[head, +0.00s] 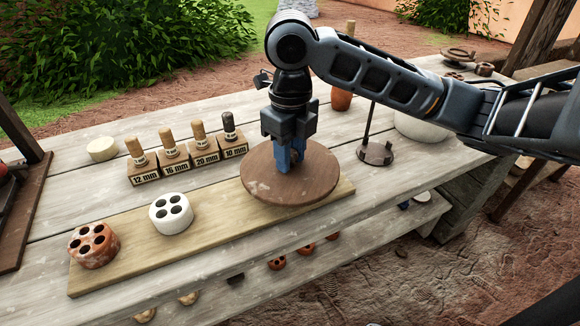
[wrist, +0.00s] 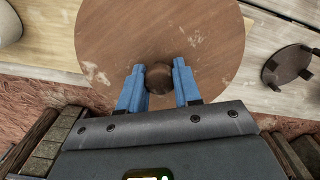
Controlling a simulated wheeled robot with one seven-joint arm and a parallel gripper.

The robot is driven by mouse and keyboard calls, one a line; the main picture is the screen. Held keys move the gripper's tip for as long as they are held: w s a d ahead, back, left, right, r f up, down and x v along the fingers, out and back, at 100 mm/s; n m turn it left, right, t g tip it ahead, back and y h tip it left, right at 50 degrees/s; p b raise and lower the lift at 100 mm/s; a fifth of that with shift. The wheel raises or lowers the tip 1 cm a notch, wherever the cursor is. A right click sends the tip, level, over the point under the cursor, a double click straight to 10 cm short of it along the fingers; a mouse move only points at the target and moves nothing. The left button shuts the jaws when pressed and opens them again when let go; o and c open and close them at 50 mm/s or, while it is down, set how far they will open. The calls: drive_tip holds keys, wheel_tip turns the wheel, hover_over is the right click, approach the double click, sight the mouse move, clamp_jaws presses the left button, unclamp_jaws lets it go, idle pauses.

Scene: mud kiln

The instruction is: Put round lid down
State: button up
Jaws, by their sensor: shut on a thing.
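The round lid (head: 262,188) is a flat brown wooden disc with pale worn patches. It lies level at the right end of a long pale board (head: 225,232) on the workbench, and I cannot tell whether it touches the board. My gripper (head: 289,165) points straight down at the lid's middle, with blue fingers. In the wrist view the lid (wrist: 205,35) fills the upper middle, and my gripper (wrist: 158,70) is shut on its dark round knob (wrist: 158,78). The lid hides what is beneath it.
A white four-hole piece (head: 171,213) and a reddish one (head: 93,246) stand on the board's left part. Labelled blocks with plugs (head: 188,160) stand behind it. A dark stand (head: 376,152) with an upright rod is close right of the lid. A pale disc (head: 102,149) lies back left.

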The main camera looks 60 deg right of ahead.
drive_tip(key=shift+f, duration=2)
drive_tip(key=shift+f, duration=0.1)
drive_tip(key=o, duration=0.9)
drive_tip(key=shift+o, duration=0.2)
